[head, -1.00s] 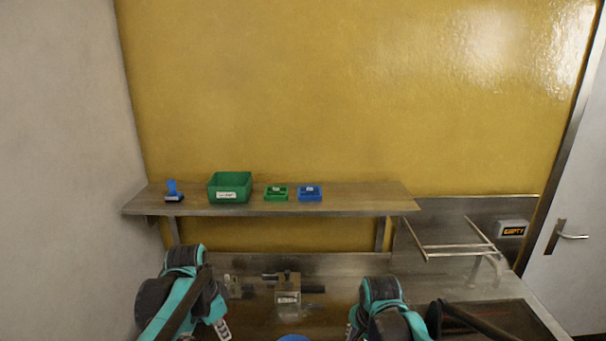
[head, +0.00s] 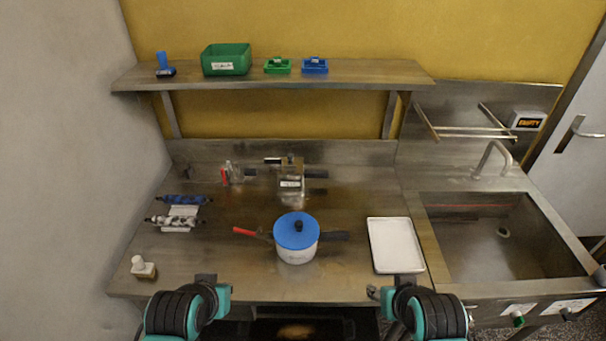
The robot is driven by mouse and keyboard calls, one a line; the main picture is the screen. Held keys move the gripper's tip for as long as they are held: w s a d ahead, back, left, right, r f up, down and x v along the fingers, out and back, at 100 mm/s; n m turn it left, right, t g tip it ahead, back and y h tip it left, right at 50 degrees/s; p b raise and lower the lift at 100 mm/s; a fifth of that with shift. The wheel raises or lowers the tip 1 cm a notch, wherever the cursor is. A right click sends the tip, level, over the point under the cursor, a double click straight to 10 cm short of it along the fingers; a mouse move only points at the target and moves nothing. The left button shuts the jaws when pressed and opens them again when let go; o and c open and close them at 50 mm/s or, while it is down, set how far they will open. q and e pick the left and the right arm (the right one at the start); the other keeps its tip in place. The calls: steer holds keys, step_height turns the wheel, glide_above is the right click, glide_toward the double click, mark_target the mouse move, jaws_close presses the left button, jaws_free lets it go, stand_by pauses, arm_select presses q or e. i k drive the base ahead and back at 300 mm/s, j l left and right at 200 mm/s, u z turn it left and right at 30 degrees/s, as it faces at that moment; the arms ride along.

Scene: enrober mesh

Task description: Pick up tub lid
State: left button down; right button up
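A round blue lid (head: 284,236) with a black knob sits on a white tub (head: 297,256) in the middle of the steel table. A dark handle sticks out to the right of the tub. My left gripper (head: 206,279) is at the table's front edge, left of and nearer than the tub. My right gripper (head: 374,292) is at the front edge, right of the tub and just below the white tray. Both are apart from the lid. Their fingers are small and partly hidden by my arms, so I cannot tell whether they are open.
A white tray (head: 395,245) lies right of the tub, beside a sink (head: 490,245). A red-handled tool (head: 248,232) lies close to the tub's left. Rolls (head: 180,221) and a small bottle (head: 143,267) are at left. A shelf (head: 350,74) with bins runs above.

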mark_target(293, 231)
steer(key=i+j, duration=0.1)
steer(key=j, duration=0.6)
steer(key=z, duration=0.4)
steer(key=j+z, duration=0.15)
steer(key=z, duration=0.7)
steer(key=j+z, duration=0.15)
steer(key=z, duration=0.25)
